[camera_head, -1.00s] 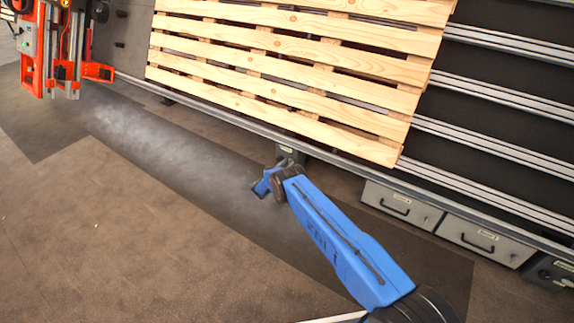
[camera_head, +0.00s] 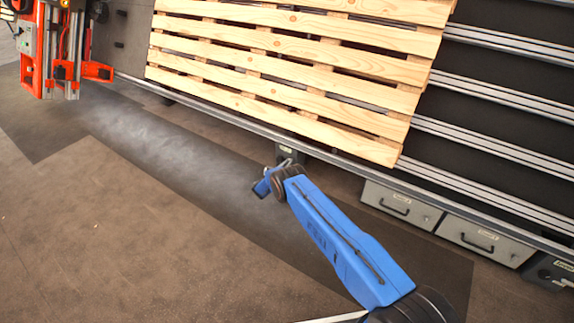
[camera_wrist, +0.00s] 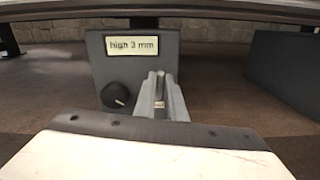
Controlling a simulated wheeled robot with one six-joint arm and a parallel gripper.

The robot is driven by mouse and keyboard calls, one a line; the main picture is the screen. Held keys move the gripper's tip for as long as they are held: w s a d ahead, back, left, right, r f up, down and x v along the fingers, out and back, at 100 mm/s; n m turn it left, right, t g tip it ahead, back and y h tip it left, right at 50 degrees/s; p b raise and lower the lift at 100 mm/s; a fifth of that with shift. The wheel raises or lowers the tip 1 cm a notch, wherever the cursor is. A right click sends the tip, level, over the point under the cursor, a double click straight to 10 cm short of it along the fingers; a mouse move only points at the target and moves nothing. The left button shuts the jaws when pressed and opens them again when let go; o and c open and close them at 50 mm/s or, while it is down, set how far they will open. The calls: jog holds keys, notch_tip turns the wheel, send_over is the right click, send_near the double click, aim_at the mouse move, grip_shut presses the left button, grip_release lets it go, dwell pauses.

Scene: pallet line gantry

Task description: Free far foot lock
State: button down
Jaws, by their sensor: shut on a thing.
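A dark grey foot box (camera_wrist: 120,62) stands under the line's edge in the wrist view, with a label (camera_wrist: 132,46) reading "high 3 mm" and a round black knob (camera_wrist: 115,95) at its lower left. My gripper (camera_wrist: 160,84) is in front of the box, right of the knob. Its grey fingers are shut on a narrow lever-like piece (camera_wrist: 158,98), mostly hidden between them. In the head view the foot box (camera_head: 292,150) sits below the pallet's front edge, with my gripper (camera_head: 286,164) at it. The lock's own state cannot be told.
A wooden pallet (camera_head: 290,62) lies on the line above. Grey drawers (camera_head: 399,204) hang under the rail at right. An orange machine (camera_head: 92,72) stands at far left. The floor (camera_head: 130,230) in front is clear. Another dark box (camera_wrist: 285,75) stands right in the wrist view.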

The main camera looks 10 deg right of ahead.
jog(key=m, duration=0.8)
jog(key=shift+s+d+f, duration=0.25)
jog(key=shift+s, duration=0.05)
jog(key=m, duration=0.4)
jog(key=shift+s+d+f, duration=0.1)
jog(key=shift+f, duration=0.15)
jog(key=shift+f+m, duration=0.2)
jog(key=shift+m, duration=1.9)
jog(key=c, duration=1.8)
grip_release()
jog(key=v, duration=1.7)
jog(key=shift+s, duration=0.15)
